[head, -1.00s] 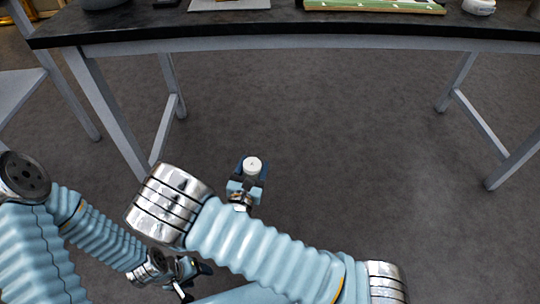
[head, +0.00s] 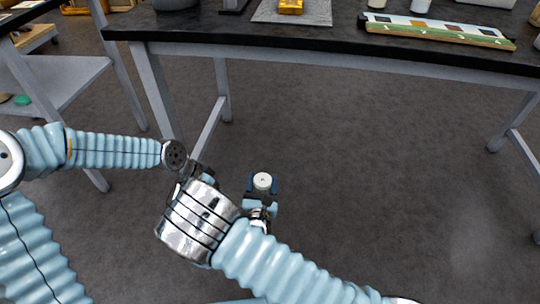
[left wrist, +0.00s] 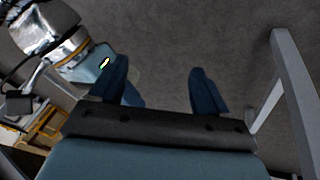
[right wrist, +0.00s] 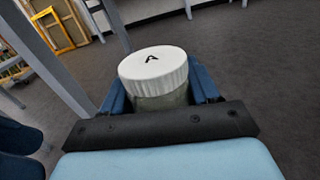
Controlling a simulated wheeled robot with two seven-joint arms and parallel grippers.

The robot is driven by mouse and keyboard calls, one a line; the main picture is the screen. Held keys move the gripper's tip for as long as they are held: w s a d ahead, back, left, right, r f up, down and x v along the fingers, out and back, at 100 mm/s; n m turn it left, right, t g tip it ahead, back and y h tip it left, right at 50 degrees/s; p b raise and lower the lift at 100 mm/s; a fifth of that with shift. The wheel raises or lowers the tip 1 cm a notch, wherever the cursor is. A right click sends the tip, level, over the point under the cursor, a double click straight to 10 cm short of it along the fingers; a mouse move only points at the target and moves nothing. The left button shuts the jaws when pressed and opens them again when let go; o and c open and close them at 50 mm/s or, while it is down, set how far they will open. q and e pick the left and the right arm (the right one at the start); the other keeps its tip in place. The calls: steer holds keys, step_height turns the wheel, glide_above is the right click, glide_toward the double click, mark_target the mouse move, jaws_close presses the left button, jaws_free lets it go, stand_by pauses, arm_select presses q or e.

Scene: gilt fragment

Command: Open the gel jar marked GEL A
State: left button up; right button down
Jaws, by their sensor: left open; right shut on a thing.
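The white lid (head: 262,181) shows from above in the head view. My left gripper (left wrist: 160,90) is open, with nothing between its fingers in the left wrist view. In the head view it is to the left of the jar, apart from it and mostly hidden behind my right arm's metal link.
A black-topped table (head: 330,44) stands ahead. It bears a gilt piece (head: 290,6) on a grey mat (head: 262,12), a strip of colour swatches (head: 440,30) and white containers (head: 420,6). Table legs (head: 165,95) stand left of the grippers. The floor to the right is clear.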

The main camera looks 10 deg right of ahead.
arm_select(q)
step_height(320, 180, up, 5)
steer(key=w+d+m+y, duration=0.1)
steer(key=w+m, duration=0.1)
steer(key=m, duration=0.3)
steer(key=m+g+y, duration=0.1)
steer(key=m+y, duration=0.2)
steer(key=m, duration=1.5)
glide_toward(266, 179)
steer(key=shift+w+a+f, duration=0.1)
steer(key=shift+a+f, duration=1)
steer(key=d+m, duration=0.1)
steer(key=m, duration=0.1)
steer(key=d+r+m+y, duration=0.1)
steer(key=m, duration=0.1)
steer(key=d+m, duration=0.1)
steer(key=m, duration=0.2)
steer(key=shift+s+d+r+y, duration=0.3)
steer(key=shift+d+r+y, duration=0.1)
steer(key=shift+f+m, duration=0.15)
steer(key=shift+m, duration=0.15)
steer(key=f, duration=0.7)
steer(key=shift+a+f, duration=0.25)
steer(key=shift+a, duration=0.05)
